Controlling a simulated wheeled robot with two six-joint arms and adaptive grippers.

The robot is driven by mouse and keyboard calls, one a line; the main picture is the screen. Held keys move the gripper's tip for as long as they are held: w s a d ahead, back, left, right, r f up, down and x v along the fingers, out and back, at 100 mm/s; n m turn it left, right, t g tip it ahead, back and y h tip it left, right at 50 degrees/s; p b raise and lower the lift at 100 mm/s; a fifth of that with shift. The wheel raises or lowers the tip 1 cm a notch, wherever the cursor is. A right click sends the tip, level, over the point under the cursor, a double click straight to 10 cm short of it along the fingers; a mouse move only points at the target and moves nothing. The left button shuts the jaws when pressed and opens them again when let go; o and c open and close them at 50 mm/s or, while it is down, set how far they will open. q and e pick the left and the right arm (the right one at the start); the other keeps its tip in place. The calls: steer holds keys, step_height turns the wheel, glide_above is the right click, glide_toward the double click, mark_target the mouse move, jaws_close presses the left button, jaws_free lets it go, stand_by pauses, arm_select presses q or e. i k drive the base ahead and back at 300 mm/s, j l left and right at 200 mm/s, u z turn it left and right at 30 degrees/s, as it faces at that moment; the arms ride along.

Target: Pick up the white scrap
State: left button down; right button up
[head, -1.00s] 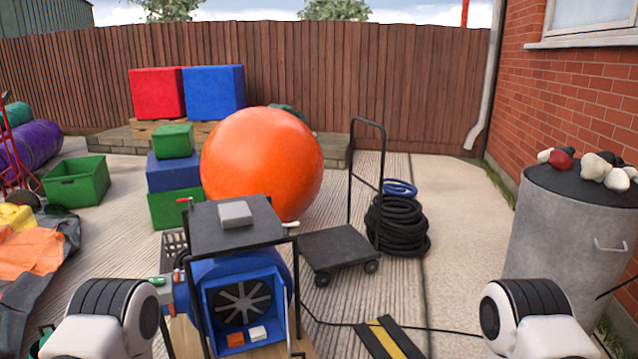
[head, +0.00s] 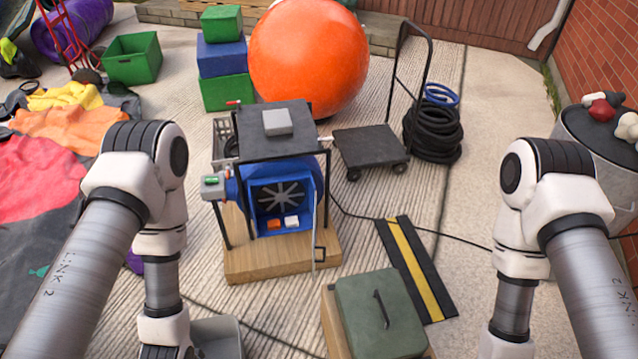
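A small white piece (head: 291,221) sits beside a small orange piece (head: 273,225) at the lower front of the blue blower (head: 255,205). Several crumpled lumps, some white (head: 627,126) and one red (head: 601,109), lie on top of the grey bin (head: 588,137) at the right edge. I cannot tell which of these is the white scrap. Both my arms reach down in front, left and right, with their lower ends cut off by the bottom edge. Neither gripper shows.
A green case (head: 375,315) stands front centre, with a grey tray (head: 222,335) by my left arm. A black-and-yellow cable ramp (head: 418,270) and cable cross the paving. A flat trolley (head: 368,150), black hose coil (head: 433,135) and orange ball (head: 308,55) stand behind.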

mark_target(290, 221)
steer(key=l+u, duration=0.2)
steer(key=l, duration=0.15)
steer(key=k+l+u, duration=0.2)
steer(key=l, duration=0.15)
steer(key=k+l+u, duration=0.15)
steer(key=l, duration=0.2)
steer(key=i+j, duration=0.1)
steer(key=j, duration=0.2)
steer(key=i+j, duration=0.1)
steer(key=j, duration=0.2)
steer(key=i+j, duration=0.15)
steer(key=j, duration=0.15)
steer(key=j+z, duration=0.2)
steer(key=z, duration=0.2)
steer(key=i+j+z, duration=0.1)
steer(key=j+z, duration=0.45)
steer(key=z, duration=0.25)
steer(key=j+z, duration=0.25)
steer(key=z, duration=0.15)
steer(key=i+z, duration=0.1)
steer(key=i, duration=0.3)
